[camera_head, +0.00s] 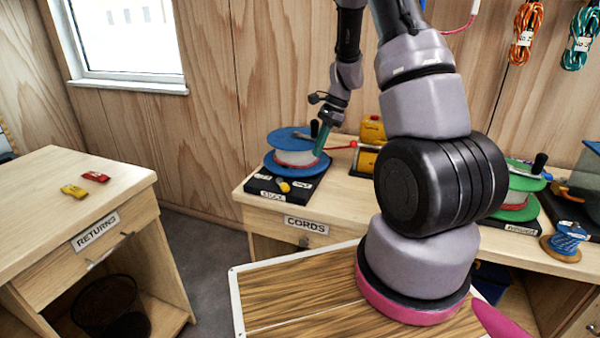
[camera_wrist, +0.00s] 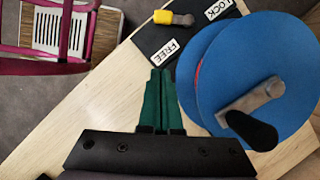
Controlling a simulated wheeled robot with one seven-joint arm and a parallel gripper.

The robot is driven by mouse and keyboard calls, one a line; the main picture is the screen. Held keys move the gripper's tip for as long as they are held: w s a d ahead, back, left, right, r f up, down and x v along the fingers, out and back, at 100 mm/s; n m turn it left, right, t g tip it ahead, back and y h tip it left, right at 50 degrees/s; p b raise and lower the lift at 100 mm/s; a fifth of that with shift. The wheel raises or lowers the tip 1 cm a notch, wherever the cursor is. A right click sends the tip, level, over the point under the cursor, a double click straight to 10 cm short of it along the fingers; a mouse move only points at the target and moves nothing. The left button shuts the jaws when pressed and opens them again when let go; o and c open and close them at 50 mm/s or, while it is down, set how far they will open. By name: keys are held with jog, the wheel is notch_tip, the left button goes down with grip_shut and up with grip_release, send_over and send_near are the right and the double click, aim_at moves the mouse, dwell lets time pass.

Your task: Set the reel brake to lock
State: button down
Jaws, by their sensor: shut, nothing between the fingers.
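The blue reel (camera_head: 290,133) with pale cord stands on a black base (camera_head: 307,190) on the cords bench. Its brake lever (camera_head: 283,185) has a yellow grip and sits at the base's front between two white labels. In the wrist view the yellow grip (camera_wrist: 162,17) lies between the FREE label (camera_wrist: 166,53) and the LOCK label (camera_wrist: 218,9); I cannot tell which setting it is in. The reel (camera_wrist: 275,65) and its crank show at right there. My gripper (camera_head: 319,150) is beside the reel's right side, its green fingers (camera_wrist: 160,73) shut and empty, apart from the lever.
A yellow device (camera_head: 372,130) with a red-knobbed arm stands right of the reel. A green reel (camera_head: 522,180) and a small blue spool (camera_head: 566,240) are further right. The returns bench (camera_head: 120,170) at left holds red and yellow tags. Bare bench top lies beside the blue reel.

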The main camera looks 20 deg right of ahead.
aim_at(283, 184)
jog(key=x, duration=0.9)
jog(key=shift+f, duration=0.15)
jog(key=a, duration=0.3)
jog(key=shift+s+a+f, duration=0.2)
jog(key=shift+a, duration=0.4)
jog(key=shift+a, duration=0.1)
